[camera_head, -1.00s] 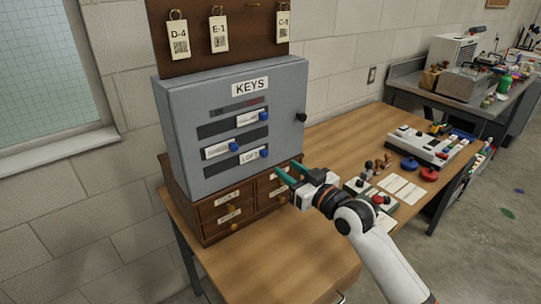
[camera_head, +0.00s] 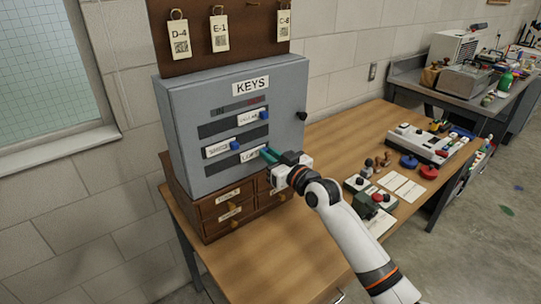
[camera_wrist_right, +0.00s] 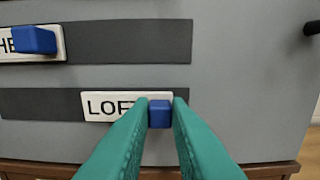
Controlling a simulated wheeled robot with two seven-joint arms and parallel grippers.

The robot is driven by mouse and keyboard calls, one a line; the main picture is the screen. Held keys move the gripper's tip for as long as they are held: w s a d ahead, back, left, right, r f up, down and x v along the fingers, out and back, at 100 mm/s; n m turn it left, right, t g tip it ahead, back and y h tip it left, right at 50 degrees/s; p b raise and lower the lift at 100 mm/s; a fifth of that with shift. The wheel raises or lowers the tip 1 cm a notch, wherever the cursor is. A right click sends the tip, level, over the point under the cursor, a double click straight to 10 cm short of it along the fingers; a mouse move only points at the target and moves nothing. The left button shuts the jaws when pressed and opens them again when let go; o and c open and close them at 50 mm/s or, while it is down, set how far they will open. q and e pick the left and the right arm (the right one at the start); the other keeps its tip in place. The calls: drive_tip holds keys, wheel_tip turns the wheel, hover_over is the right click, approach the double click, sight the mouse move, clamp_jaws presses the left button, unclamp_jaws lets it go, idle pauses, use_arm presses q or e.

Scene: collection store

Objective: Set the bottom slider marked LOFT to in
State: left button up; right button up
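The grey KEYS cabinet (camera_head: 290,135) has three horizontal slider tracks. The bottom slider, a white LOFT plate (camera_wrist_right: 100,107) with a blue knob (camera_wrist_right: 160,113), sits toward the right of its dark track (camera_wrist_right: 40,104); bare track shows to its left. My right gripper (camera_head: 267,154) is at this slider, its teal fingers on either side of the blue knob, seemingly touching it. The fingers hide part of the plate's lettering. My left gripper is not in view.
The middle slider (camera_head: 218,150) sits left on its track, the top slider (camera_head: 250,118) right. A small black cabinet knob (camera_head: 303,116) is at the right. Wooden drawers (camera_head: 228,208) stand below; the front tabletop (camera_head: 290,250) is clear.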

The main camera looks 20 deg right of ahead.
clamp_jaws()
drive_tip(key=s+a+p, duration=0.1)
drive_tip(key=a, duration=0.1)
drive_tip(key=s+a+p, duration=0.1)
drive_tip(key=a+p, duration=0.1)
drive_tip(key=a, duration=0.1)
drive_tip(key=s+a+p, duration=0.1)
drive_tip(key=a+p, duration=0.1)
drive_tip(key=a, duration=0.1)
drive_tip(key=shift+a+r, duration=0.15)
drive_tip(key=shift+s+a, duration=0.1)
drive_tip(key=shift+a, duration=0.15)
drive_tip(key=shift+f, duration=0.25)
drive_tip(key=o, duration=0.6)
unclamp_jaws()
drive_tip(key=shift+a+r, duration=0.1)
drive_tip(key=shift+a, duration=0.05)
